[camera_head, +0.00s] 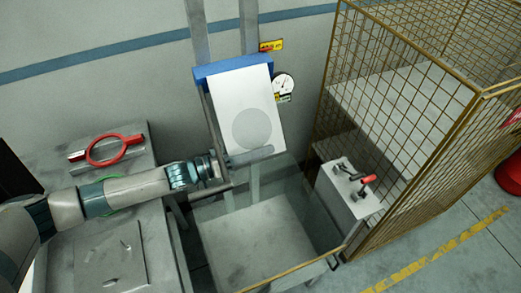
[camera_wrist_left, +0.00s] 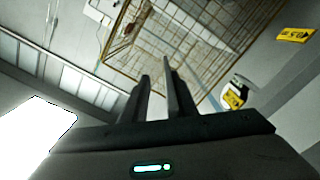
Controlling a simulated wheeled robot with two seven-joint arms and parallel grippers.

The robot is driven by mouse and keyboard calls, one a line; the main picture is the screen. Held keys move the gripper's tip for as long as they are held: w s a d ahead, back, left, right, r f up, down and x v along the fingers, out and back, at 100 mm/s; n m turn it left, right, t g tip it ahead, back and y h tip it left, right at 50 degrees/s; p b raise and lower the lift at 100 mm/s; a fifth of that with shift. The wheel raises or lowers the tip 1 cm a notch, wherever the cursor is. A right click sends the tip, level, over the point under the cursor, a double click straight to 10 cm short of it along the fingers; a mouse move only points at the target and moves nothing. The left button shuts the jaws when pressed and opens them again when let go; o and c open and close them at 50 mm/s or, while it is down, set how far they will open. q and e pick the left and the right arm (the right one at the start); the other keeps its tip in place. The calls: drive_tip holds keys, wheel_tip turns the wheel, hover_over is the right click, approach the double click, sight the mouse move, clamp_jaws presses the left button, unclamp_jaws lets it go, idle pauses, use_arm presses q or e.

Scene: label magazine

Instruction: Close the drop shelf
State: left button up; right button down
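A grey flat panel (camera_head: 255,240), which looks like the drop shelf, lies low in front of the upright frame in the head view. A yellow strip runs along its near edge. Above it, a white plate (camera_head: 238,95) with a grey disc leans under a blue top bar (camera_head: 232,68). My left gripper (camera_head: 225,168) is beside the frame, at the lower left of the white plate. In the left wrist view its two fingers (camera_wrist_left: 157,68) stand apart with nothing between them. Whether it touches the frame is unclear. My right gripper is out of view.
A wire-mesh cage (camera_head: 400,130) stands at the right, next to a grey box (camera_head: 345,195) with a red-handled lever (camera_head: 366,182). A gauge (camera_head: 283,84) is on the wall. A red ring (camera_head: 104,150) lies on the left bench. Open floor is at the lower right.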

use_arm(q)
drive_tip(key=shift+s+a+f, duration=0.1)
drive_tip(key=shift+f, duration=0.05)
idle(0.3)
drive_tip(key=shift+s+a+b, duration=0.15)
drive_tip(key=shift+a+b, duration=0.25)
drive_tip(key=shift+a, duration=0.05)
drive_tip(key=b+v, duration=0.6)
drive_tip(key=v, duration=1)
drive_tip(key=shift+b, duration=0.35)
drive_tip(key=shift+a, duration=0.15)
